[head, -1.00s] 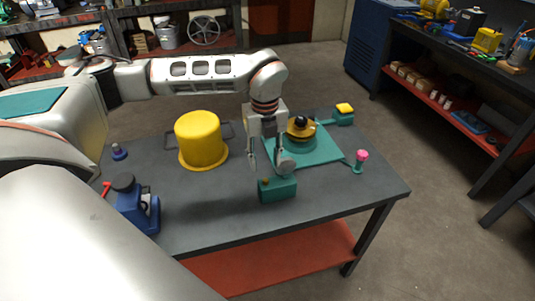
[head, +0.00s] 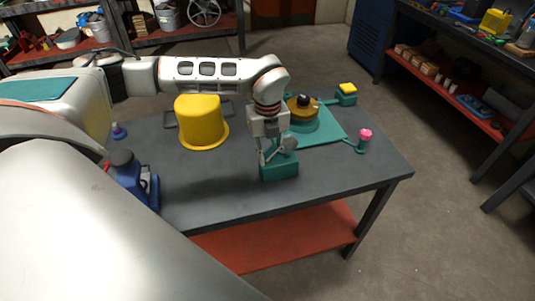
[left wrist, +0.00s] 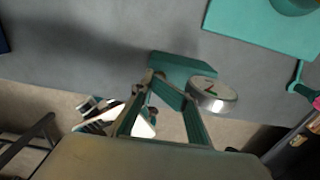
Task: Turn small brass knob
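A teal box (head: 280,171) stands near the front edge of the grey table. A round gauge (head: 290,143) with a pale face and a red needle rises beside its top; the gauge also shows in the left wrist view (left wrist: 213,95). My left gripper (head: 266,160) points down at the box's left top, where the small brass knob sits. Its fingertips (left wrist: 154,78) come together there in the left wrist view and appear shut on the knob. The knob is almost wholly hidden between them. My right gripper is not in view.
A yellow tub (head: 202,122) stands left of my left arm. Behind the box is a teal plate (head: 325,135) with a brass and black knob (head: 303,104), a pink knob (head: 366,134) and a yellow button (head: 347,88). A blue device (head: 132,183) stands at the left.

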